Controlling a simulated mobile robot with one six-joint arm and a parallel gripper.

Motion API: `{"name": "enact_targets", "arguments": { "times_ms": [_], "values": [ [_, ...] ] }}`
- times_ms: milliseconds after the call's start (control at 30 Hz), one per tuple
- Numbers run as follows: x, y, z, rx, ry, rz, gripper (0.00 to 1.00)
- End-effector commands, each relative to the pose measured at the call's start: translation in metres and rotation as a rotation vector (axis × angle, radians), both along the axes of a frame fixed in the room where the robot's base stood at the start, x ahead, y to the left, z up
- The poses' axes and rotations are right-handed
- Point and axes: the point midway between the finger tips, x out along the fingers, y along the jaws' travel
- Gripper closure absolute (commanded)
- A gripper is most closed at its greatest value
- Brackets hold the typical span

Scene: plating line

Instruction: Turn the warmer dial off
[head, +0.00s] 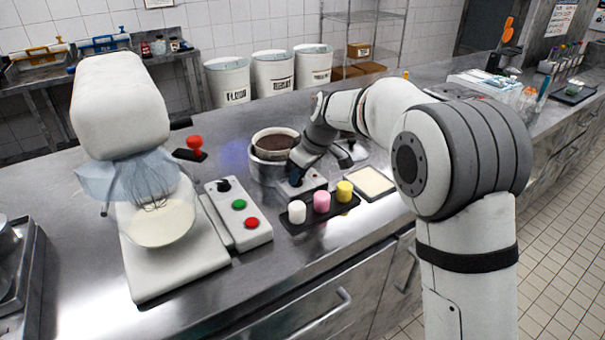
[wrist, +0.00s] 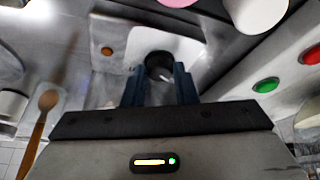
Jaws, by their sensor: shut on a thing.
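The warmer (head: 254,168) is a round metal pot holding dark brown contents, standing mid-counter. A low pale control box (head: 315,182) sits in front of it. My gripper (head: 294,178) reaches down onto this box in the head view and largely covers the dial there. In the wrist view the black round dial (wrist: 159,62) sits on a white plate (wrist: 178,42), between the two blue fingers of my gripper (wrist: 158,76). The fingers are shut on the dial. I cannot read the dial's setting. A small orange-brown round spot (wrist: 107,50) lies beside the white plate.
A dark tray (head: 322,216) with white, pink and yellow jars stands close in front of the box. A stand mixer (head: 120,105) and its button panel (head: 238,214) are to the left. A cream-filled shallow tray (head: 369,183) lies right. A wooden spoon (wrist: 47,102) shows in the wrist view.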

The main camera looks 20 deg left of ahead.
Motion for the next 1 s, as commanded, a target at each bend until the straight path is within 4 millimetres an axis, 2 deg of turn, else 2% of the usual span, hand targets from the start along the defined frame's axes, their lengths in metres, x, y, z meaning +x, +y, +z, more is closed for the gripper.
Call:
{"name": "enact_targets", "arguments": {
  "times_ms": [33,67,300,633,1000],
  "values": [
    [-0.001,0.001,0.000,0.000,0.001,0.002,0.97],
    [-0.001,0.001,0.000,0.000,0.001,0.002,0.73],
    [-0.001,0.001,0.000,0.000,0.001,0.000,0.53],
    [-0.001,-0.002,0.006,0.002,-0.001,0.000,0.53],
    [-0.007,-0.023,0.060,0.002,-0.001,0.000,0.53]
  ]
}}
